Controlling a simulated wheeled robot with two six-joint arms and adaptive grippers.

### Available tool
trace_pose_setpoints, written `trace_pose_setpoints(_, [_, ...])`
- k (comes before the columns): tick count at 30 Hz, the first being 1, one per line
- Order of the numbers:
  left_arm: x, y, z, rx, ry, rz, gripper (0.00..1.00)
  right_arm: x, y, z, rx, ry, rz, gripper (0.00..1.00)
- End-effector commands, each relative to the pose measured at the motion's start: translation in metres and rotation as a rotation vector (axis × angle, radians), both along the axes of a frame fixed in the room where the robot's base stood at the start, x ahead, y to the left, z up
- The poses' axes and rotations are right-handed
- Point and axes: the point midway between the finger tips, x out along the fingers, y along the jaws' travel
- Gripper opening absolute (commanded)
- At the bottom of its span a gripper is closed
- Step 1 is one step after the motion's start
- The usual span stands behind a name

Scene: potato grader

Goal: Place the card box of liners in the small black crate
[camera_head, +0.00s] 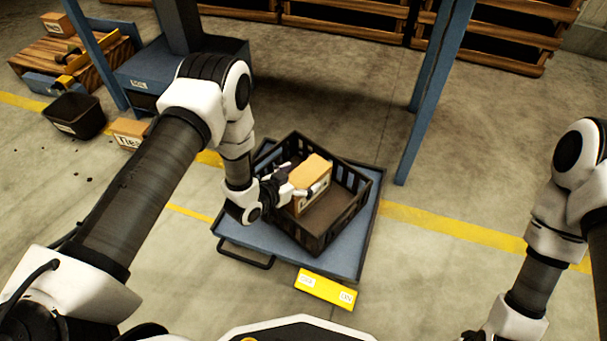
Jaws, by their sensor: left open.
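A tan card box (312,172) with a white label, its lettering not readable, stands inside the black slatted crate (340,228). It is towards the crate's far left part; whether its base touches the crate floor I cannot tell. The crate sits slightly turned on a blue flat cart (358,248). My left gripper (298,181) is open at the box's left side, reaching over the crate's left wall. Its fingers are close to the box; contact is unclear. My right gripper (472,336) is mostly cut off at the bottom edge, so its jaws cannot be judged.
A yellow plate (325,289) with labels is at the cart's front. A black bin (75,117) and another card box (129,132) stand on the floor at left. Blue posts (436,90) rise behind the cart. Wooden pallets (345,22) line the back. Floor right of the cart is clear.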

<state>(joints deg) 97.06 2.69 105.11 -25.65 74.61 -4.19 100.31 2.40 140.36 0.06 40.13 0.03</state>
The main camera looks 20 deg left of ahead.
Motion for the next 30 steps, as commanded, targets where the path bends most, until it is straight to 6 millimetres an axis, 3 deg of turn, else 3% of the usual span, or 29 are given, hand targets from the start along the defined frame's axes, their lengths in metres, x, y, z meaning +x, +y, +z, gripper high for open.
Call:
trace_pose_setpoints(3, [-0.024,0.011,0.018,-0.001,0.006,0.004,0.97,0.000,0.000,0.024,0.000,0.001,0.003,0.00])
trace_pose_setpoints(10, [-0.072,0.033,0.040,-0.002,0.004,0.005,0.97,-0.001,0.000,0.052,0.000,0.001,0.003,0.00])
trace_pose_setpoints(15, [-0.090,0.041,0.044,-0.002,0.002,0.002,0.97,0.000,0.000,0.058,0.000,0.002,0.003,0.00])
trace_pose_setpoints(20, [-0.092,0.041,0.042,0.000,0.003,0.002,0.97,-0.001,0.000,0.057,0.000,0.002,0.003,0.00])
trace_pose_setpoints(23, [-0.108,0.039,0.029,0.019,0.124,0.025,0.97,-0.001,0.000,0.057,0.000,0.002,0.003,0.00])
trace_pose_setpoints(26, [-0.168,0.042,0.001,0.078,0.464,0.113,0.97,-0.001,0.000,0.057,0.000,0.001,0.003,0.00])
trace_pose_setpoints(27, [-0.203,0.046,-0.006,0.109,0.626,0.166,0.97,-0.001,0.000,0.057,0.000,0.001,0.003,0.00])
trace_pose_setpoints(30, [-0.283,0.059,-0.006,0.175,0.954,0.298,0.97,-0.001,0.000,0.057,0.000,0.002,0.003,0.00])
